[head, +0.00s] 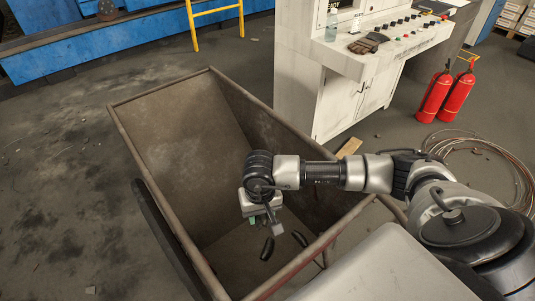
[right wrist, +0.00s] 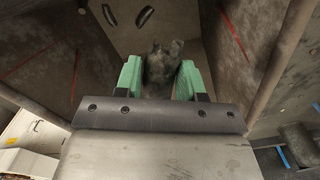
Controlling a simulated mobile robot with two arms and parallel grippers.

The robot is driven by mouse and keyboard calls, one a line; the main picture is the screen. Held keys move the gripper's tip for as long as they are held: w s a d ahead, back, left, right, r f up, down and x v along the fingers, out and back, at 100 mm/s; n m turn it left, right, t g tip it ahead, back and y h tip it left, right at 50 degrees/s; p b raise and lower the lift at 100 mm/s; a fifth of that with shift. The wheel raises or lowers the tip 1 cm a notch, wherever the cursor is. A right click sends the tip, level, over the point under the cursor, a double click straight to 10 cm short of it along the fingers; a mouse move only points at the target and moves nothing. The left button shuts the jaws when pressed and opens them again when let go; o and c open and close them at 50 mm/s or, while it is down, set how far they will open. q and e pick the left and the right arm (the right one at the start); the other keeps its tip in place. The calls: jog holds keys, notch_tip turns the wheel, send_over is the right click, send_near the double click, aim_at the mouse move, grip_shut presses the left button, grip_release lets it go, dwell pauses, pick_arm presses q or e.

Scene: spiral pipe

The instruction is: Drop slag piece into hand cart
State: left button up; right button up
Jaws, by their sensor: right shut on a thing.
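The hand cart (head: 185,130) is a large brown metal bin with sloping walls, in the middle of the head view. My right gripper (head: 264,222) hangs over the inside of the cart, toward its near right part, pointing down. In the right wrist view, the green fingers of my right gripper (right wrist: 160,82) are shut on a dark grey, rough slag piece (right wrist: 161,65). The cart's inside shows beyond the slag piece. The slag piece is hard to make out in the head view. My left gripper is not in view.
Two dark elongated marks or slots (head: 267,249) show inside the cart below the gripper. A white control cabinet (head: 335,95) stands close behind the cart's right side. Two red fire extinguishers (head: 457,94) and coiled wire (head: 490,160) are at the right. Floor at the left is open.

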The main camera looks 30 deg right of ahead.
jog(key=w+d+r+m+p, duration=0.3)
jog(key=w+d+r+m, duration=0.4)
jog(key=w+d, duration=0.15)
notch_tip(320, 180, down, 6)
jog(key=w+b, duration=0.1)
jog(key=b, duration=0.2)
jog(key=shift+w, duration=0.1)
jog(key=o, duration=1)
jog(key=shift+o, duration=0.2)
jog(key=shift+r, duration=0.1)
notch_tip(320, 180, up, 11)
jog(key=b, duration=0.1)
jog(key=shift+b, duration=0.35)
jog(key=shift+f, duration=0.2)
